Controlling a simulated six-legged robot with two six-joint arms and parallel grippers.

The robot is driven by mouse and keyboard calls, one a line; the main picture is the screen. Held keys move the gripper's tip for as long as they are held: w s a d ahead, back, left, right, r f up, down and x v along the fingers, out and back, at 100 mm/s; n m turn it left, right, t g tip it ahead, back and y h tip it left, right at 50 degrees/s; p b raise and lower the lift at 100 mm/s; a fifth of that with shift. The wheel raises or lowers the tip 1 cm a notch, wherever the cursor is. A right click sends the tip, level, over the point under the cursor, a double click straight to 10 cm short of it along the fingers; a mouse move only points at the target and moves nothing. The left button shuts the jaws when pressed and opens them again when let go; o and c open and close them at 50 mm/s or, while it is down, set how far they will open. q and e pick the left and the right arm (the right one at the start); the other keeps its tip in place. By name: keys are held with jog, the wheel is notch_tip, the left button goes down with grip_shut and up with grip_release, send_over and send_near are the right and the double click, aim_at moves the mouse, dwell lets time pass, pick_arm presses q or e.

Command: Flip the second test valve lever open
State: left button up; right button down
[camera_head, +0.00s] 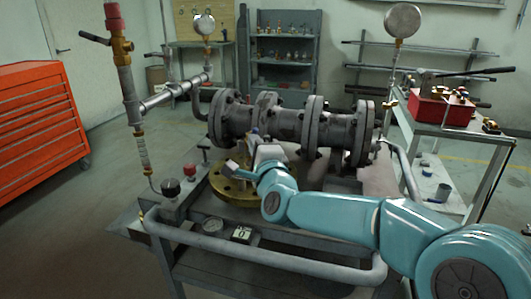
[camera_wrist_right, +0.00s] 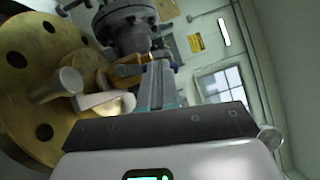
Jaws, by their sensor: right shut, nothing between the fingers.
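In the right wrist view, brass fittings (camera_wrist_right: 92,72) with a yellow-orange part (camera_wrist_right: 130,70) sit beside a round brass flange (camera_wrist_right: 28,80). I cannot tell for certain which part is the second test valve lever. Another brass valve with a dark lever (camera_head: 95,37) tops the upright hose at left. My right gripper (camera_head: 236,168) is in front of the pipe, over the brass flange (camera_head: 232,190). Its fingers (camera_wrist_right: 159,70) are shut and empty, close beside the yellow-orange part. My left gripper is not in view.
A red tool chest (camera_head: 40,120) stands far left. A cart with a red box (camera_head: 440,105) stands at right.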

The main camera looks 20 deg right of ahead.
jog(key=shift+w+a+r+n+g, duration=0.2)
jog(key=shift+n+g, duration=0.1)
jog(key=shift+n, duration=0.3)
jog(key=shift+a, duration=0.15)
jog(key=shift+w+a, duration=0.1)
dwell(0.3)
